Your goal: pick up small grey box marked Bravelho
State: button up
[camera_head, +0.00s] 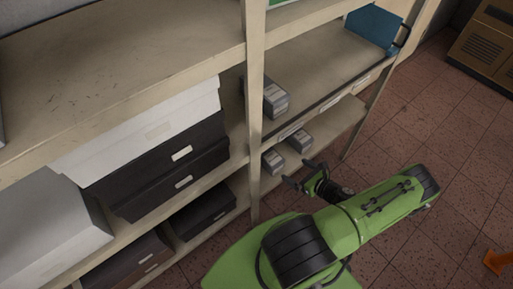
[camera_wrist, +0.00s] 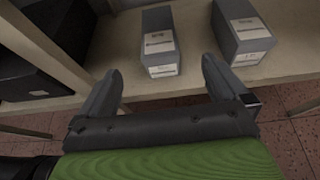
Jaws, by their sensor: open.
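Two small grey boxes with pale labels stand side by side on the lower shelf. The nearer one (camera_head: 272,160) also shows in the wrist view (camera_wrist: 159,43), and the farther one (camera_head: 299,139) is at the right there (camera_wrist: 240,33). A third grey box (camera_head: 273,98) sits on the shelf above. The label print is too small to read, so I cannot tell which is marked Bravelho. My gripper (camera_head: 301,173) is open and empty at the shelf's front edge. In the wrist view its fingers (camera_wrist: 161,68) spread on either side of the left box's front, apart from it.
A shelf upright (camera_head: 254,110) stands left of the boxes. Black boxes (camera_head: 203,212) and a white box (camera_head: 140,130) fill the left bay. A blue holder (camera_head: 374,28) is on the upper shelf. The lower shelf (camera_head: 340,120) is bare right of the boxes.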

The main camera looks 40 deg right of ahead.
jog(key=b, duration=0.2)
send_near(268, 152)
jog(key=shift+w+f, duration=0.8)
jog(key=shift+w, duration=0.2)
jog(key=b+x, duration=0.2)
jog(key=x, duration=0.4)
jog(key=shift+w+a+r, duration=0.15)
jog(key=shift+a, duration=0.05)
jog(key=shift+r, duration=0.1)
jog(key=c, duration=1.1)
